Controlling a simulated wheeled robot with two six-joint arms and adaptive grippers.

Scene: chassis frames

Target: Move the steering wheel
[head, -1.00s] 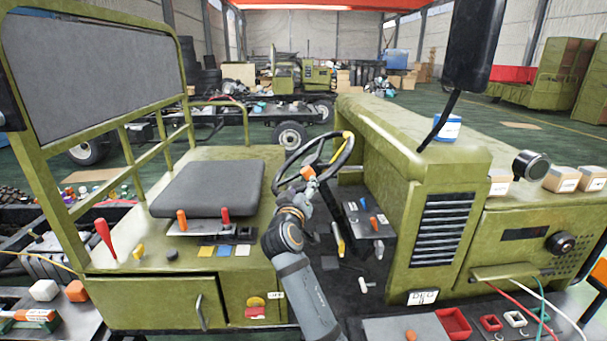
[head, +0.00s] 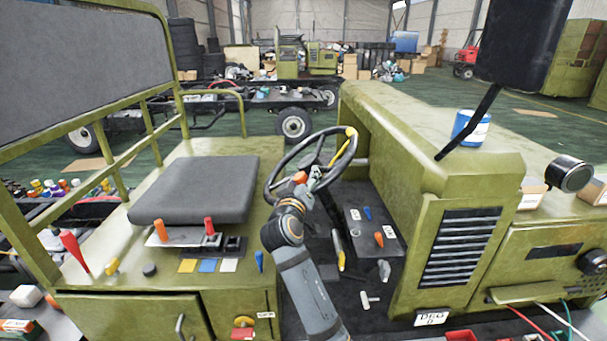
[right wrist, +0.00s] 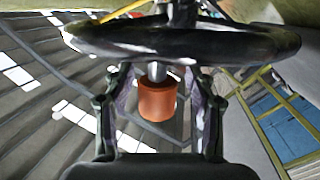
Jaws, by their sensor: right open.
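The steering wheel (head: 290,156) has a dark rim with a yellow mark at its upper right. It stands tilted between the seat and the green hood. An orange knob (head: 300,177) sits on the near side of its rim. In the right wrist view, the rim (right wrist: 180,40) crosses the top and the orange knob (right wrist: 158,100) hangs from it on a metal stem. My right gripper (head: 315,179) is at the near rim. Its open fingers (right wrist: 162,85) stand on either side of the knob, with gaps visible. My left gripper is out of view.
The black seat (head: 195,189) and the levers (head: 209,227) are left of my right arm. A black switch box (head: 372,233) and the green hood (head: 430,150) are close on the right. A mirror on a black post (head: 525,45) rises at the upper right.

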